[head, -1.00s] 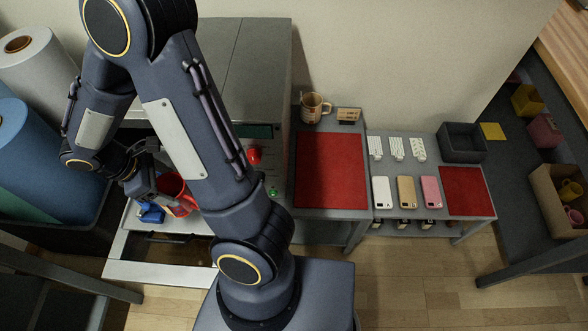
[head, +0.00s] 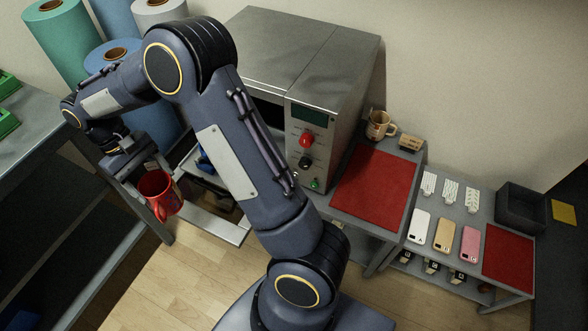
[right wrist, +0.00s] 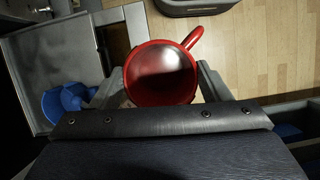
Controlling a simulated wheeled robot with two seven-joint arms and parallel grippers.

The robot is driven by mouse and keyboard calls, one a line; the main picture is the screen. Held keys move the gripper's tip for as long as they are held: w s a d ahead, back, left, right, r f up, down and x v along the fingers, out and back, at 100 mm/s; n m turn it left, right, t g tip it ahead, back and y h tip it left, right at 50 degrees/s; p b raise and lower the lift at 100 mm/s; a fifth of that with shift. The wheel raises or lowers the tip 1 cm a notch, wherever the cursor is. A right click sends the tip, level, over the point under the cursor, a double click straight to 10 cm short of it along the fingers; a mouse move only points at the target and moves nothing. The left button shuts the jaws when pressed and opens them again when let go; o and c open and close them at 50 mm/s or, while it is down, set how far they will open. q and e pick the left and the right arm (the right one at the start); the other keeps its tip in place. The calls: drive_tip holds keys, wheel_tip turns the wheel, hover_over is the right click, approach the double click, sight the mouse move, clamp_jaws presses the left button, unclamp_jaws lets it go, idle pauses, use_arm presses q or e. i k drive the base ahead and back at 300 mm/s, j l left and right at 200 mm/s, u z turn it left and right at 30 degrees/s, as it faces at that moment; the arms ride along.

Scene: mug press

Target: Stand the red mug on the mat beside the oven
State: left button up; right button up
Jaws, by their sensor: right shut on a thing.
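The red mug (head: 158,191) is held in the air by my right gripper (head: 142,178), left of the oven in the head view. In the right wrist view the mug (right wrist: 162,72) sits between the two fingers (right wrist: 160,84), its open mouth facing the camera and its handle at the upper right. The oven (head: 311,72) is a grey metal box with a red knob and a dark opening partly hidden by my arm. The large red mat (head: 376,192) lies bare on the table right of the oven. My left gripper is not in view.
A beige mug (head: 378,126) stands behind the mat by the wall. Phones, striped cards and a smaller red mat (head: 508,255) lie on the lower table at right. A blue object (right wrist: 66,104) lies on the oven's pulled-out tray (right wrist: 50,62). Colored rolls stand at the left.

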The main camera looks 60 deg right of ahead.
sight(377, 196)
drive_tip(key=k+l, duration=0.35)
drive_tip(key=k, duration=0.15)
drive_tip(key=k+l, duration=0.3)
drive_tip(key=k, duration=0.2)
drive_tip(key=k+l, duration=0.1)
drive_tip(key=l, duration=0.35)
drive_tip(key=k+l, duration=0.1)
drive_tip(key=l, duration=0.35)
